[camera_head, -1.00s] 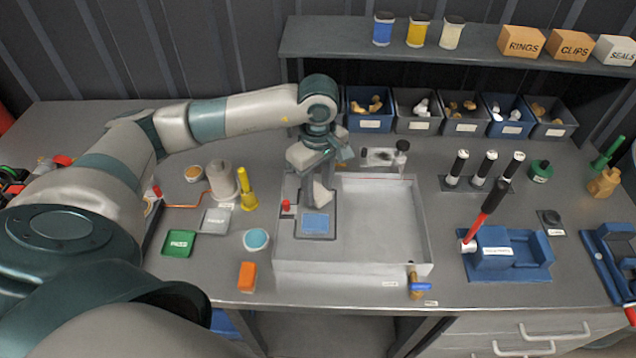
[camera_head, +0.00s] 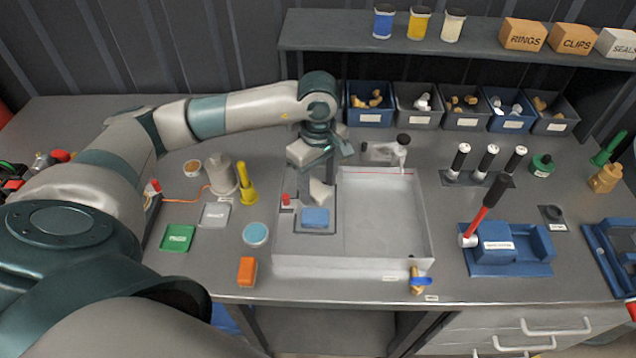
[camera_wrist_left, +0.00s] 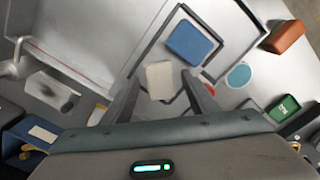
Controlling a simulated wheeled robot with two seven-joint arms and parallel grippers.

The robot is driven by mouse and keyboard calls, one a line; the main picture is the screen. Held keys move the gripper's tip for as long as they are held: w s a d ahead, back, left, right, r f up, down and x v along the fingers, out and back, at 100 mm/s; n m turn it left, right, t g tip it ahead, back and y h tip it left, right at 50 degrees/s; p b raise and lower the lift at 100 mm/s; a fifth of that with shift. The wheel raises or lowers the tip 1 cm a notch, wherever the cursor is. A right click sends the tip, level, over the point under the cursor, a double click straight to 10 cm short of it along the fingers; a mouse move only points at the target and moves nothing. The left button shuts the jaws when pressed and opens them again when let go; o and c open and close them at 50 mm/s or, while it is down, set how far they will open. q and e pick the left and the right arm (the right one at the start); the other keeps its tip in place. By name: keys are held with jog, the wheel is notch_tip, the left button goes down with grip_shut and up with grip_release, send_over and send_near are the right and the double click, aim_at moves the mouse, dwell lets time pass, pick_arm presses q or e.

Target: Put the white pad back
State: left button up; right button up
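A small white pad (camera_head: 320,192) shows beneath my left gripper (camera_head: 318,180) at the left part of the shallow grey tray (camera_head: 420,225). In the left wrist view the white pad (camera_wrist_left: 160,80) lies between the two dark fingers of the left gripper (camera_wrist_left: 163,78). The fingers are apart, with a narrow gap visible on each side of the pad. How high the pad sits is hard to tell. A blue pad (camera_head: 315,217) lies just in front of it, within a dark outlined frame; it also shows in the wrist view (camera_wrist_left: 190,43). My right gripper is not in view.
A red knob (camera_head: 285,200) stands at the tray's left edge. Left of the tray are a yellow bottle (camera_head: 248,186), a teal round dish (camera_head: 255,233) and an orange block (camera_head: 247,271). Bins line the back. The tray's right half is clear.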

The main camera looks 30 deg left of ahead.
aim_at(318, 190)
pick_arm(q)
jog(key=shift+r, duration=0.1)
jog(key=shift+r+p, duration=0.35)
jog(key=shift+p, duration=0.3)
notch_tip(318, 190, up, 12)
jog(key=b, duration=0.5)
jog(key=shift+f, duration=0.15)
dwell(1.9)
